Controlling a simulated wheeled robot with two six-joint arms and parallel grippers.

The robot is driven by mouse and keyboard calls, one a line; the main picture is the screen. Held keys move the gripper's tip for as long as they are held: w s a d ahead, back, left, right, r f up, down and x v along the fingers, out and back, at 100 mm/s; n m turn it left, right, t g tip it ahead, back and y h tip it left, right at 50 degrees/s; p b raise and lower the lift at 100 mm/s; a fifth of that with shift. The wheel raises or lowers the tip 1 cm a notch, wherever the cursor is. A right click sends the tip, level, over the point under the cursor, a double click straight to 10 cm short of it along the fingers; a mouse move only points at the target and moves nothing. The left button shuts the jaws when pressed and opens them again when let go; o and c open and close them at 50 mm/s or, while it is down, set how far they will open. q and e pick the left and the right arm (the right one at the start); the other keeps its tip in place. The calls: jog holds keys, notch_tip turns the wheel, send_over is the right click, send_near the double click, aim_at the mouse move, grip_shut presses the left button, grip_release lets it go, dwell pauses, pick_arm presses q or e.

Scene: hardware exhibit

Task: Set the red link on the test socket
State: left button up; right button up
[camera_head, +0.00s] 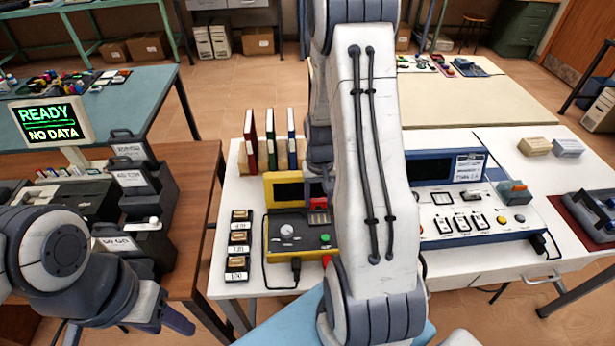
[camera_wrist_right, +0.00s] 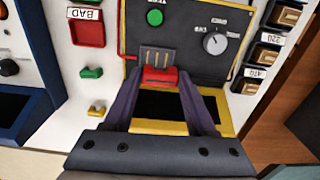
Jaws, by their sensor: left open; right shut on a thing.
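The red link (camera_wrist_right: 161,75) is between the fingertips of my right gripper (camera_wrist_right: 160,88), which is shut on it, in the right wrist view. It lies against the near edge of the slotted grey test socket (camera_wrist_right: 157,57) on the yellow-framed tester (camera_wrist_right: 218,104); I cannot tell whether it is seated. In the head view the red link (camera_head: 317,203) shows at the tester (camera_head: 283,233), just left of my right arm, which hides part of the tester and gripper. My left gripper (camera_head: 152,319) is open and empty at the lower left, away from the tester.
Labelled blocks (camera_head: 238,246) stand left of the tester. A blue-and-white instrument (camera_head: 470,210) is to the right. Loose green (camera_wrist_right: 92,73) and yellow (camera_wrist_right: 97,110) pieces lie near the red BAD tray (camera_wrist_right: 87,33).

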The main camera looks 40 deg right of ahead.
jog(key=shift+w+d+r, duration=0.1)
jog(key=shift+d, duration=0.35)
jog(key=shift+w+d, duration=0.1)
jog(key=b, duration=0.5)
send_over(319, 219)
notch_tip(319, 219, down, 6)
jog(key=shift+w+r, duration=0.15)
jog(key=shift+r, duration=0.1)
pick_arm(q)
jog(key=f, duration=0.3)
jog(key=w+f, duration=0.1)
jog(key=f, duration=0.1)
pick_arm(e)
jog(key=shift+f, duration=0.1)
pick_arm(q)
jog(key=shift+s+r, duration=0.1)
jog(key=shift+r, duration=0.2)
jog(key=shift+f+b, duration=0.3)
jog(key=shift+f, duration=0.2)
pick_arm(e)
jog(key=shift+f, duration=0.6)
jog(key=o, duration=1)
jog(key=shift+o, duration=0.2)
